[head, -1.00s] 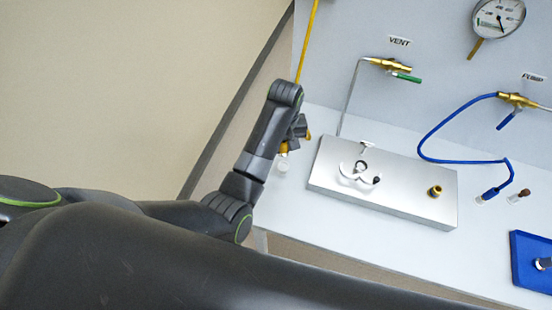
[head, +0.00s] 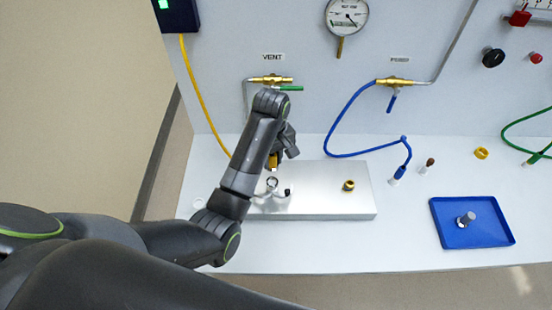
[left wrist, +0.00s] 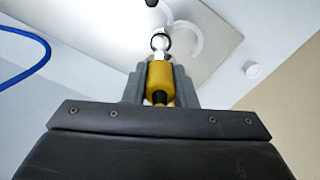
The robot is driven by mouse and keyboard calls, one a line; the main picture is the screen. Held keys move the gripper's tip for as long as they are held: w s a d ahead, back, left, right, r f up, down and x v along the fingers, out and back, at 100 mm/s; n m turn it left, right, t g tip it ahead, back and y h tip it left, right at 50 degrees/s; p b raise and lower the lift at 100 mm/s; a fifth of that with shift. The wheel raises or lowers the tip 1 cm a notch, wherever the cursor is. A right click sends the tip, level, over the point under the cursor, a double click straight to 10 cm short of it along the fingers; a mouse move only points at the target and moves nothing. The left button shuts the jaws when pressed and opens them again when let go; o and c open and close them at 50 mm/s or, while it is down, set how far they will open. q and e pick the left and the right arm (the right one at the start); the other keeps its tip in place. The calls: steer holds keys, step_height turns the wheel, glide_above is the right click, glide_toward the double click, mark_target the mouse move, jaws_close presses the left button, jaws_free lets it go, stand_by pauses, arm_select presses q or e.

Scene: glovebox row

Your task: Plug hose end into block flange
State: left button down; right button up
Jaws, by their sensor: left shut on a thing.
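My left gripper (head: 277,158) is shut on the yellow hose end (head: 273,162), just above the left part of the silver block (head: 320,206). In the left wrist view the hose end (left wrist: 160,78) sits between the fingers, its pale tip pointing at the block flange (left wrist: 160,40). The flange (head: 271,184) shows as a dark-rimmed ring with a white open clamp (head: 281,201) beside it. Tip and ring overlap in the left wrist view; I cannot tell whether they touch. The yellow hose (head: 205,100) runs up to a dark box. My right gripper is out of view.
A brass port (head: 348,185) stands on the block's right part. A blue hose (head: 345,153) hangs behind it, under the valves. A blue tray (head: 470,240) with a grey part lies at the right. A white cap (head: 198,204) lies left of the block. The front table strip is clear.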

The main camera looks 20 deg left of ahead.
arm_select(q)
steer(key=shift+a, duration=0.1)
steer(key=shift+f, duration=0.45)
steer(key=shift+f+b, duration=0.5)
steer(key=shift+f, duration=0.35)
steer(key=shift+f+b, duration=0.5)
steer(key=shift+f, duration=1.05)
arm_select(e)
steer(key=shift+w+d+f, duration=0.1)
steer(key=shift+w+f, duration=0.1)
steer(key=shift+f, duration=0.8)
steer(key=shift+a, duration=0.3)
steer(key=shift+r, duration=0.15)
arm_select(q)
steer(key=shift+p, duration=0.6)
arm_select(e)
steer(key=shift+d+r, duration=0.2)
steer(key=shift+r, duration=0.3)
